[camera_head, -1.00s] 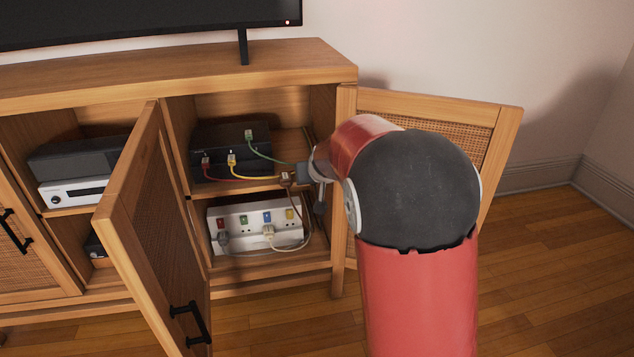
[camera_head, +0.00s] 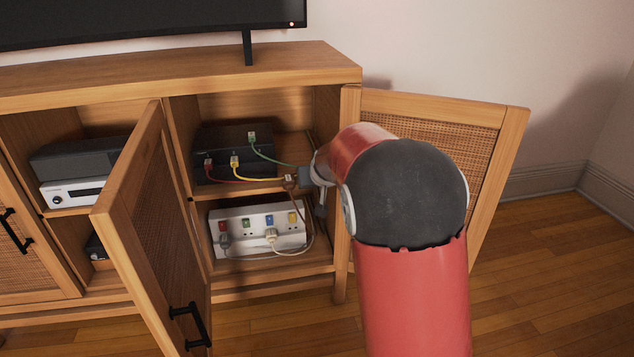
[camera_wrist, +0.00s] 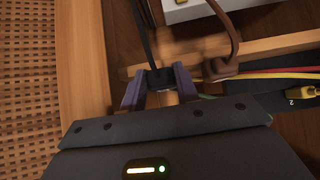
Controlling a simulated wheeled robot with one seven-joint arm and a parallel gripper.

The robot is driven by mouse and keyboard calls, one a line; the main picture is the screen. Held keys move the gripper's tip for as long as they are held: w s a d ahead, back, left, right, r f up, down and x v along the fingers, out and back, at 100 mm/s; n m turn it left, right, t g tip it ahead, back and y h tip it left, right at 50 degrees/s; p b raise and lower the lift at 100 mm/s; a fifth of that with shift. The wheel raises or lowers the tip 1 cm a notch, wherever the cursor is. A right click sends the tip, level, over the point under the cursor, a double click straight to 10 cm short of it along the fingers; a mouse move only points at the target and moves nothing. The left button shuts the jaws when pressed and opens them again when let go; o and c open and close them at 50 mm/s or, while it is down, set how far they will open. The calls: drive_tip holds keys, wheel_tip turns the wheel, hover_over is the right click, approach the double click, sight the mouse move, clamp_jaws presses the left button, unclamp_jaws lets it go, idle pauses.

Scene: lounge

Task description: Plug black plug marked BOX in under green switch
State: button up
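The white power strip (camera_head: 238,242) lies on the lower shelf of the open cabinet. It has red, green, blue and yellow switches. The socket below the green switch (camera_head: 246,220) looks empty. A grey plug (camera_head: 224,239) sits under the red switch and a white plug (camera_head: 271,236) under the blue one. My gripper (camera_head: 306,178) is at the right edge of the upper shelf, above and right of the strip.
A brown plug (camera_head: 290,180) hangs at the upper shelf's edge, close beside my gripper. A black box (camera_head: 232,150) with red, yellow and green cables stands on that shelf. The left door (camera_head: 160,220) and right door (camera_head: 440,125) stand open, flanking the compartment.

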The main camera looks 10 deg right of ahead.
drive_tip(key=shift+s+r+p, duration=0.1)
drive_tip(key=shift+s+r, duration=0.1)
drive_tip(key=shift+s, duration=0.65)
drive_tip(key=shift+s+r+p, duration=0.15)
drive_tip(key=shift+s+r, duration=0.05)
drive_tip(key=shift+s, duration=0.6)
drive_tip(key=shift+s+r+p, duration=0.1)
drive_tip(key=shift+s+r, duration=0.1)
drive_tip(key=shift+s, duration=0.65)
drive_tip(key=shift+c, duration=0.3)
drive_tip(key=shift+f, duration=0.1)
